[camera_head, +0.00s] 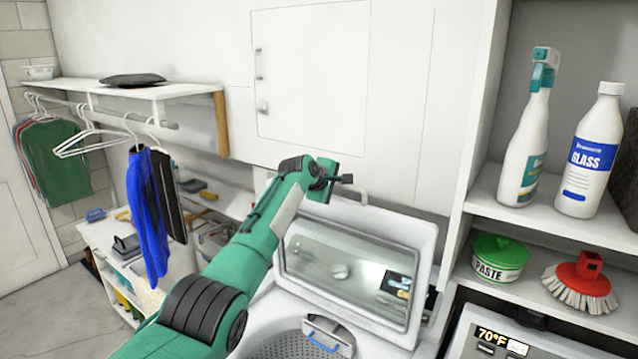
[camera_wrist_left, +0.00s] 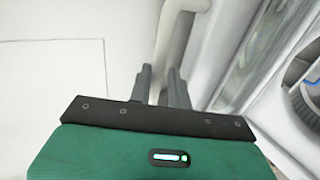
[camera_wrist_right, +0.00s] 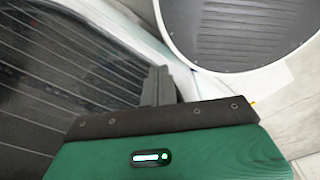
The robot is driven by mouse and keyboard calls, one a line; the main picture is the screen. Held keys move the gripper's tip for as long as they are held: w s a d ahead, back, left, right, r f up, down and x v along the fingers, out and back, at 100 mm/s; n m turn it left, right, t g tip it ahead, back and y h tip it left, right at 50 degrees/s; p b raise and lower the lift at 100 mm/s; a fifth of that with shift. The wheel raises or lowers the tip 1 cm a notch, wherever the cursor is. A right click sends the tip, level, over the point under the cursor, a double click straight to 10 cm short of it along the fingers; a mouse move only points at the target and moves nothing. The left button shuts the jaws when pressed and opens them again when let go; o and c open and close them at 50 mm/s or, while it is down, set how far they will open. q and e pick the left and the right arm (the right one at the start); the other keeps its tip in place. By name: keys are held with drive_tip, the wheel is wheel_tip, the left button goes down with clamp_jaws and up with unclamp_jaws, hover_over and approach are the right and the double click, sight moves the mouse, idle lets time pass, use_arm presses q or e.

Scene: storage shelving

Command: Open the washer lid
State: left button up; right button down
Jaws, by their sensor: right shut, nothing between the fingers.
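The white washer (camera_head: 285,310) stands at the lower middle of the head view. Its lid (camera_head: 412,232), with a clear window, is raised and leans back, showing the perforated drum (camera_head: 285,345). My left gripper (camera_head: 347,179) is at the lid's top edge, by the white lid handle (camera_head: 364,194). In the left wrist view its two fingers (camera_wrist_left: 160,85) stand apart, with the pale handle bar (camera_wrist_left: 172,45) showing between them; whether they press on it is unclear. My right gripper (camera_wrist_right: 158,85) shows only in the right wrist view, shut and empty.
To the right, shelves hold a spray bottle (camera_head: 527,135), a glass cleaner bottle (camera_head: 591,155), a green paste tin (camera_head: 498,258) and a red brush (camera_head: 585,280). A white cabinet wall is behind the lid. Hangers with clothes (camera_head: 148,210) are at the left.

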use_arm(q)
drive_tip(key=b+v, duration=0.7)
drive_tip(key=v, duration=0.6)
drive_tip(key=shift+f, duration=0.1)
